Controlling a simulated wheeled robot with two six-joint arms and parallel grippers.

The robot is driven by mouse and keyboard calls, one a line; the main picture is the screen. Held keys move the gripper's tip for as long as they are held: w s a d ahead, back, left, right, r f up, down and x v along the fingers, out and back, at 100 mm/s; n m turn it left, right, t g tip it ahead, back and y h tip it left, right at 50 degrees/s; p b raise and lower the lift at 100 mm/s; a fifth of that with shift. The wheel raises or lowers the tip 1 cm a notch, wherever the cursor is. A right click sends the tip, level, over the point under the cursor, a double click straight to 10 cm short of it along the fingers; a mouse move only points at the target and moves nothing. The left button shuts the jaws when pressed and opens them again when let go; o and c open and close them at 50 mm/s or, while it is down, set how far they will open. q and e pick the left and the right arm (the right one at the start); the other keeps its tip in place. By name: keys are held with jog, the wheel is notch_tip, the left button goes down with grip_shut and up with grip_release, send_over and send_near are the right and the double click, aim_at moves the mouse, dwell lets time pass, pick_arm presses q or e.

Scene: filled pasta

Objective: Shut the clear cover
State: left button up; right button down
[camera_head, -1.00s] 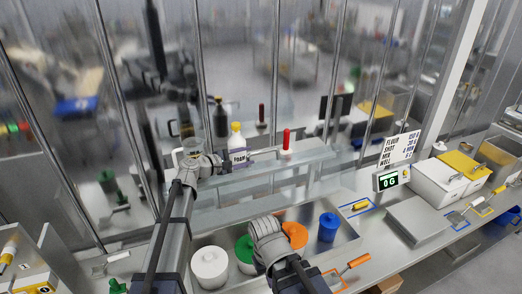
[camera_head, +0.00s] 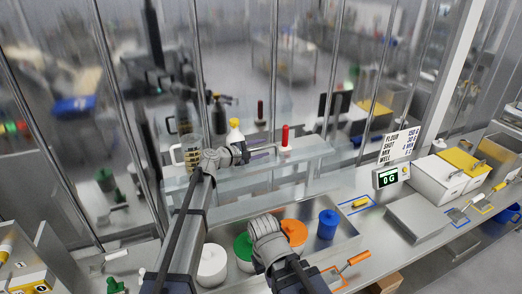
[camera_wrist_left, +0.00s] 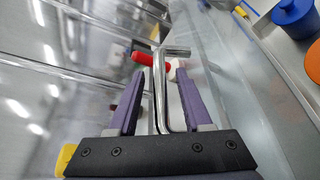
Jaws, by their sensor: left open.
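The clear cover (camera_head: 290,150) seems to be the see-through panelling over the back of the counter; its edges are hard to make out. A bent metal bar handle (camera_wrist_left: 160,85) shows in the left wrist view, with a crosspiece at its far end. My left gripper (camera_head: 250,153) is open at this bar. In the left wrist view its purple fingers (camera_wrist_left: 155,100) lie on either side of the bar, with gaps showing. My right arm's wrist end (camera_head: 266,236) is low over the lidded pots; its fingers cannot be made out.
White (camera_head: 212,264), green, orange and blue (camera_head: 328,225) lidded pots stand in a tray at the front. A red-handled tool (camera_head: 285,138), a yellow-capped bottle (camera_head: 235,133) and a glass jug (camera_head: 191,155) are behind. A scale display (camera_head: 388,178) is at right. Upright metal posts stand behind.

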pick_arm(q)
jog(key=shift+c, duration=0.4)
grip_shut()
jog(key=shift+s, duration=0.1)
dwell(0.8)
